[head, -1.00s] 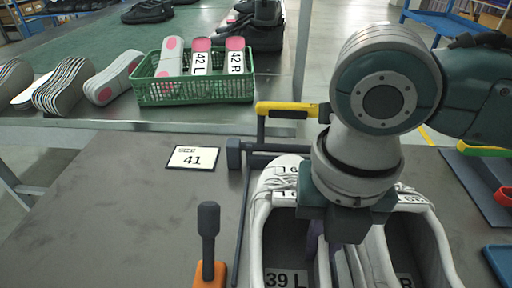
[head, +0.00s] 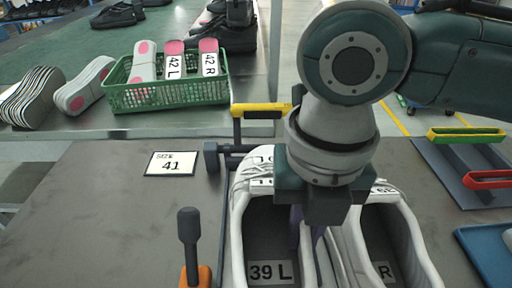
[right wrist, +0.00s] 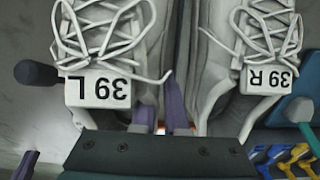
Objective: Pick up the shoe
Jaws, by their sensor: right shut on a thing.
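A pair of white lace-up shoes sits side by side on the grey table. The left shoe (head: 237,235) has a "39 L" label inside, and the right shoe (head: 425,250) an "R" label. In the right wrist view their tongues read "39 L" (right wrist: 98,88) and "39 R" (right wrist: 268,78). My right gripper (head: 308,232) points down from above, its purple fingers shut on the left shoe's inner side wall, one finger inside the opening. The fingers also show in the right wrist view (right wrist: 162,112). My arm hides part of both shoes.
A "SIZE 41" card (head: 171,164) lies left of the shoes. A black-handled orange clamp (head: 189,240) stands near the front. A yellow-handled clamp (head: 262,111) is behind. A green basket (head: 165,96) holds insoles at back left. A blue tray (head: 488,255) is at right.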

